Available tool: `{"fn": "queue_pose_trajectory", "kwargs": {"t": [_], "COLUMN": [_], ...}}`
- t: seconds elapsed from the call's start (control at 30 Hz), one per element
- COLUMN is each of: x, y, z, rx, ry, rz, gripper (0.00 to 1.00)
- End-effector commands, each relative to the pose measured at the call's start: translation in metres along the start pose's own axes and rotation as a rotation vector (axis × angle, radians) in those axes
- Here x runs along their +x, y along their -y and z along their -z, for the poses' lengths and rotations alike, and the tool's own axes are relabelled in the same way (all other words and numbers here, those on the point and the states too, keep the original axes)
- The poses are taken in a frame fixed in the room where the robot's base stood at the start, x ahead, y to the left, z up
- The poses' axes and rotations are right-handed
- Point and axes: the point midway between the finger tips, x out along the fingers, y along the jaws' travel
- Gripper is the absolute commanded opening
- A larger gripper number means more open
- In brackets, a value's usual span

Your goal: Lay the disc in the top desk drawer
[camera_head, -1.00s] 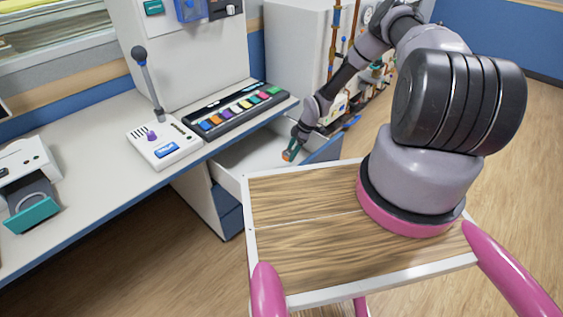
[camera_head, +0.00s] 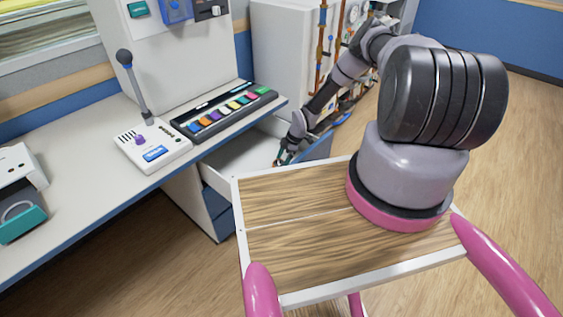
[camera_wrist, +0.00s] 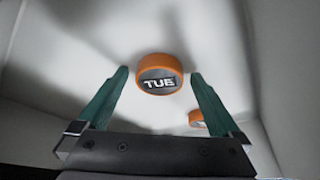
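The open top desk drawer (camera_head: 232,160) is white inside and sits under the desk's right end. My gripper (camera_head: 279,160) reaches down into its far right part. In the wrist view, my gripper (camera_wrist: 159,76) has its two green fingers spread. An orange-rimmed disc (camera_wrist: 158,73) with a dark face marked "TUB" lies on the pale drawer floor (camera_wrist: 80,40) between and beyond the fingertips, with a gap on each side. A second orange round piece (camera_wrist: 197,118) shows partly behind the right finger.
The desk (camera_head: 90,195) holds a microphone unit (camera_head: 152,147), a strip of coloured keys (camera_head: 225,113) and a grey-teal device (camera_head: 18,205) at left. A tall white cabinet (camera_head: 285,60) stands behind the drawer. Wood floor is clear at right.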

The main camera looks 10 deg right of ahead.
Motion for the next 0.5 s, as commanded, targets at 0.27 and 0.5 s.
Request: {"fn": "queue_pose_trajectory", "kwargs": {"t": [0.27, 0.5], "x": [-0.006, -0.048], "y": [-0.001, -0.001], "z": [0.001, 0.000], "rx": [0.000, 0.001], "ry": [0.001, 0.000], "rz": [-0.002, -0.003], "gripper": [1.00, 1.00]}}
